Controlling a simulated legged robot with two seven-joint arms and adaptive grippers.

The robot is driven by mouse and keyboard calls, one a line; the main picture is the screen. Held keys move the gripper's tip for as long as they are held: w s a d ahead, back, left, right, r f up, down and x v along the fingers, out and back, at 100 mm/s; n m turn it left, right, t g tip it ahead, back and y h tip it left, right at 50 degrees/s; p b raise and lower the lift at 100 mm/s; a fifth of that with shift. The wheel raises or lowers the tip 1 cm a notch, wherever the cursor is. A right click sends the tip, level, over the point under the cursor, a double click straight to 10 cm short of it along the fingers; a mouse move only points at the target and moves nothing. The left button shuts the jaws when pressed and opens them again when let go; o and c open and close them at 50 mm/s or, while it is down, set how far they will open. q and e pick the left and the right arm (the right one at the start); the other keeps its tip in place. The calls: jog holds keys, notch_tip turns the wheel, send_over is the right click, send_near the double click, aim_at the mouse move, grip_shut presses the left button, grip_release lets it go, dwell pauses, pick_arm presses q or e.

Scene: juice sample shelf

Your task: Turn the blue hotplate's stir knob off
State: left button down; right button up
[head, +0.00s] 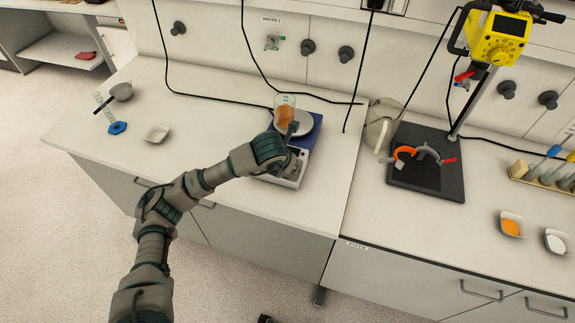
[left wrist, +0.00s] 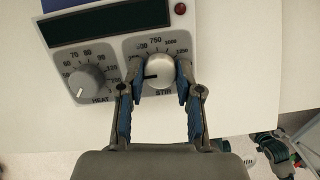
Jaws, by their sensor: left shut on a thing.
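The blue hotplate (head: 313,135) stands on the left bench with a round pale plate on top. Its front panel (left wrist: 110,42) fills the upper part of the left wrist view. The stir knob (left wrist: 159,70) is round and pale, above the word STIR, with its dark pointer line toward the left. My left gripper (left wrist: 159,78) has one blue-padded finger on each side of this knob and is shut on it. In the head view the left gripper (head: 290,155) is at the hotplate's front and the knob is hidden.
A beaker of orange liquid (head: 285,112) stands on the hotplate. The heat knob (left wrist: 87,80) is just left of the stir knob. A glass jug (head: 381,125) and a dark stand base (head: 430,180) are to the right. The bench front left of the hotplate is clear.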

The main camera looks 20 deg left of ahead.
pick_arm(q)
jog(key=shift+w+r, duration=0.1)
jog(key=shift+r, duration=0.05)
jog(key=c, duration=0.8)
grip_release()
jog(key=shift+o, duration=0.2)
jog(key=shift+w, duration=0.1)
jog(key=shift+s+r, duration=0.25)
jog(key=v, duration=1.1)
jog(key=shift+a, duration=0.15)
